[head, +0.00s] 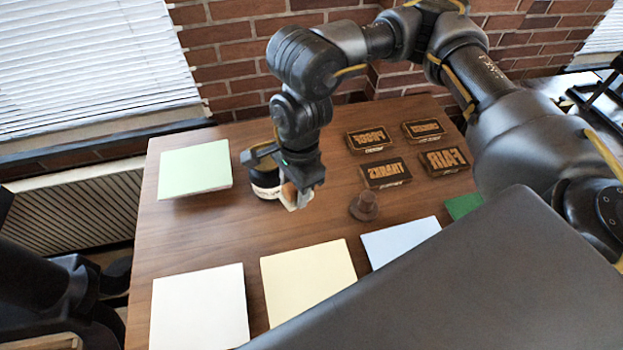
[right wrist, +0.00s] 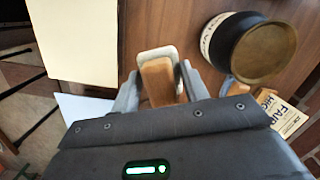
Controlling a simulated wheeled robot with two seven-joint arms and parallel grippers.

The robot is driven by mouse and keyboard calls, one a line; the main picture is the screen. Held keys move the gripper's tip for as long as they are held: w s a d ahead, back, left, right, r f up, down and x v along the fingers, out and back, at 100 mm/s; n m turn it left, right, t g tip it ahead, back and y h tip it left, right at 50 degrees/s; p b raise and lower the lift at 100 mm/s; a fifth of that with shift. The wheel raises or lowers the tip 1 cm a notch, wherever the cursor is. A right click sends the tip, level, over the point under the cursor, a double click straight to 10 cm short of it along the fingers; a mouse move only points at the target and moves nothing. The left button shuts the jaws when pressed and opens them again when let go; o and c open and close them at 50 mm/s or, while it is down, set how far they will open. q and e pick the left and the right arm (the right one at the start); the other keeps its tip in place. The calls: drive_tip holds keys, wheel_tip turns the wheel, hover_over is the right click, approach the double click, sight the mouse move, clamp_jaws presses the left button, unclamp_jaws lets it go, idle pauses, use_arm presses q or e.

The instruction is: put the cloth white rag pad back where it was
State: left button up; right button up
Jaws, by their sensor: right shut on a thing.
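The white rag pad (right wrist: 159,56) has a wooden block handle (right wrist: 158,82) and sits between the fingers of my right gripper (right wrist: 158,88) in the right wrist view. The fingers are shut on the wooden handle. In the head view, the right gripper (head: 291,182) hangs over the wooden table, with a small part of the pad (head: 297,199) showing below it. A black jar with a white label (head: 265,182) stands just left of the gripper; its brass top (right wrist: 264,53) shows in the right wrist view. Whether the pad touches the table is unclear. My left gripper is not in view.
Several lettered dark blocks (head: 385,172) lie at the back right of the wooden table (head: 215,232). A brown round knobbed piece (head: 364,205) stands in front of them. Pale green (head: 194,166), white (head: 200,307), cream (head: 308,277) and blue (head: 400,240) sheets lie around. The table's left middle is clear.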

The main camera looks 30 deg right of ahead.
drive_tip(key=w+d+f+p, duration=0.1)
drive_tip(key=w+d+f, duration=0.2)
drive_tip(key=d+f, duration=0.1)
drive_tip(key=w+d+f+p, duration=0.1)
drive_tip(key=w+d+f, duration=0.2)
drive_tip(key=w+f, duration=0.1)
drive_tip(key=shift+w+d+f, duration=0.1)
drive_tip(key=shift+w+d, duration=0.15)
drive_tip(key=shift+d, duration=0.1)
drive_tip(key=shift+w+d+f, duration=0.1)
drive_tip(key=shift+d+f, duration=0.05)
drive_tip(key=shift+f, duration=0.1)
wheel_tip(320, 180, down, 3)
drive_tip(key=shift+r+p, duration=0.2)
drive_tip(key=shift+p, duration=0.4)
drive_tip(key=shift+f, duration=0.2)
